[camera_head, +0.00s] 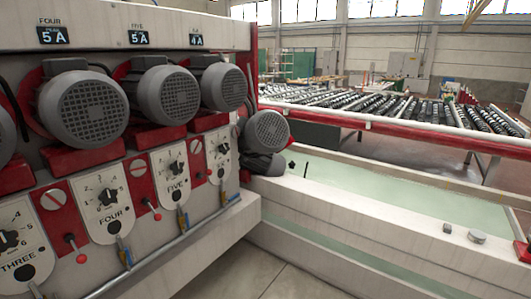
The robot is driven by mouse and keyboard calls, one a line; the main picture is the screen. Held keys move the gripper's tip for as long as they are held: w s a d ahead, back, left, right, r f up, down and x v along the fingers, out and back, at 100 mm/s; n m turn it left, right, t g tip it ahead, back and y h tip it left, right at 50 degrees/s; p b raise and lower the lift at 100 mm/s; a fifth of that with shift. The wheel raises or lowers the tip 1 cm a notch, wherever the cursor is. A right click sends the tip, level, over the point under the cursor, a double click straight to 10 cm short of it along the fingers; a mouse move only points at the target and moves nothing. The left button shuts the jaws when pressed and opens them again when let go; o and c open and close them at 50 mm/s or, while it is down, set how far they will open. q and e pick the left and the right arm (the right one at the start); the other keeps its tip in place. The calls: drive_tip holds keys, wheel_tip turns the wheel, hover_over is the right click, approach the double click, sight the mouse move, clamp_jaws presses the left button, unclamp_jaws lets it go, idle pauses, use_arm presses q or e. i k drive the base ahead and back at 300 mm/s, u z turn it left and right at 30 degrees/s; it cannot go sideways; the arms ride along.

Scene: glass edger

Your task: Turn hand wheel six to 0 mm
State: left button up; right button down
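A row of white dial plates with black knobs runs along the machine front. The nearest is marked THREE (18,266), then FOUR (115,197), then FIVE (177,188). The farthest dial plate (220,171) in the row has a black knob (223,148); its lettering and scale are too small to read, so I cannot tell its setting. By its order it fits number six. Above, the small display (196,40) at the right end reads 4 A under a label too small to read surely. Neither of my grippers is in view.
Large grey motors (83,108) jut out above the dials. A pale trough (380,205) borders the right. A roller conveyor (400,107) stands behind. Some floor (250,272) is clear in front.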

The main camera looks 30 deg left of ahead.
sight(223, 148)
drive_tip(key=z, duration=0.5)
drive_tip(key=i, duration=2.15)
drive_tip(key=u, duration=0.15)
